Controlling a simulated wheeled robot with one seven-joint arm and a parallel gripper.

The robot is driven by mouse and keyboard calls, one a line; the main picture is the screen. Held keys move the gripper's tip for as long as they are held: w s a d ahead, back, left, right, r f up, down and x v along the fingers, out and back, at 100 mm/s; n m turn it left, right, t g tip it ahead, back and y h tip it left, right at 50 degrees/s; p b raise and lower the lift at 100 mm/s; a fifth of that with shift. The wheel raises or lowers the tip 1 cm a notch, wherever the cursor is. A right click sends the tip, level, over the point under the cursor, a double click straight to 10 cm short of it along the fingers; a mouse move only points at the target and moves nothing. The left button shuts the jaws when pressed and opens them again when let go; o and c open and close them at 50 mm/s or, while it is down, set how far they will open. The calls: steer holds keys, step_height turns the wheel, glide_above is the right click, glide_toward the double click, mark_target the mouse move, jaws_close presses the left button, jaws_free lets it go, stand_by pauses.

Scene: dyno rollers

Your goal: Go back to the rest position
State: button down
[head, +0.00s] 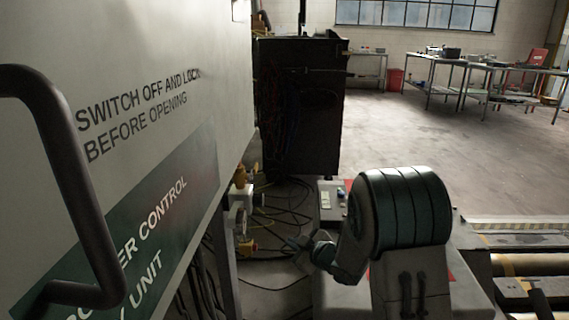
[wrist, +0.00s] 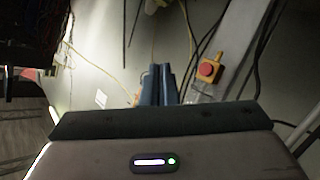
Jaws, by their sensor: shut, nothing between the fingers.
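My gripper (wrist: 160,84) shows in the wrist view as two blue-grey fingers side by side. They are shut with nothing between them. In the head view my gripper (head: 294,243) is small and dark, low in the middle, at the left of my arm. It points left toward the cables beside the control cabinet and appears to touch nothing. Part of it is hard to make out against the dark background.
A grey control cabinet (head: 170,50) with a dark handle (head: 75,160) fills the left. A yellow box with a red button (wrist: 209,70) is right of the fingers. Loose cables (head: 285,205) lie on the floor. Rollers (head: 530,264) are at right. Open floor (head: 450,150) lies beyond.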

steer(key=s+d+r+m+h+p, duration=0.3)
steer(key=d+r+p, duration=0.2)
steer(key=r, duration=0.3)
steer(key=s+d+r+m+g+h+p, duration=0.1)
steer(key=s+d+r+m+h+p, duration=0.3)
steer(key=r, duration=0.4)
steer(key=s+d+r+m+h+p, duration=0.1)
steer(key=s+d+r+h+p, duration=0.1)
steer(key=d+r+p, duration=0.5)
steer(key=s+r+m+g+p, duration=0.3)
steer(key=s+r+p, duration=0.3)
steer(key=s, duration=0.6)
steer(key=s+a+r+m+g+p, duration=0.1)
steer(key=s+r+m+g+p, duration=0.1)
steer(key=s+r+g+p, duration=0.2)
steer(key=s+r+p, duration=0.3)
steer(key=s+r, duration=0.3)
steer(key=s, duration=0.2)
steer(key=shift+s+a+m, duration=0.15)
steer(key=shift+m, duration=0.25)
